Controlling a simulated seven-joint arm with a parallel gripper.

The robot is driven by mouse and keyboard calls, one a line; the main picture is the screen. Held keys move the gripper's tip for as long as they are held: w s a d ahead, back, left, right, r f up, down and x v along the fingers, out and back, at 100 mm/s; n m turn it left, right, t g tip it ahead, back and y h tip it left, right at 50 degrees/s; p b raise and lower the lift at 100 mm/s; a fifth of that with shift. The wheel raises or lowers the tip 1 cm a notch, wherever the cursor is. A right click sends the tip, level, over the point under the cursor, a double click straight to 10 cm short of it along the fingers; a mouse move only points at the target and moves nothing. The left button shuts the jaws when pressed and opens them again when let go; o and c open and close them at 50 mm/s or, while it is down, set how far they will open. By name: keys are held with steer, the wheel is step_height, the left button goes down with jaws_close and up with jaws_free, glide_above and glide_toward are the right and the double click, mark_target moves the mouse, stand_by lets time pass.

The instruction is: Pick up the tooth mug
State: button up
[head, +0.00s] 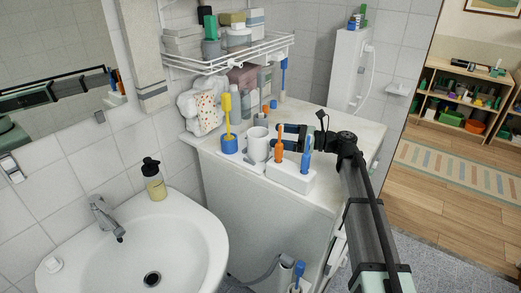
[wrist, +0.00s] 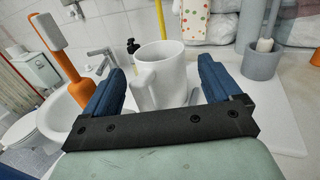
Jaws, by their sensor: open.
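The white tooth mug (head: 257,144) stands upright on the white counter (head: 330,125), between the yellow brush and the toothbrush holder. In the wrist view the mug (wrist: 168,75) stands ahead of my gripper (wrist: 160,68), between its two blue fingers, with its handle toward the camera and slightly left. My gripper is open, with a gap visible beside the mug on the right. In the head view my gripper (head: 285,137) is just right of the mug, partly hidden behind the toothbrushes.
A white holder (head: 291,179) with an orange toothbrush (head: 279,145) and a blue toothbrush (head: 306,155) stands close in front of my gripper. A yellow brush (head: 227,105) stands left of the mug. A grey cup (wrist: 262,58) is at right in the wrist view. The sink (head: 190,245) is lower left.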

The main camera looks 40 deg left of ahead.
mark_target(262, 146)
steer(key=shift+x, duration=2.25)
steer(key=shift+s, duration=0.15)
steer(key=c, duration=1.6)
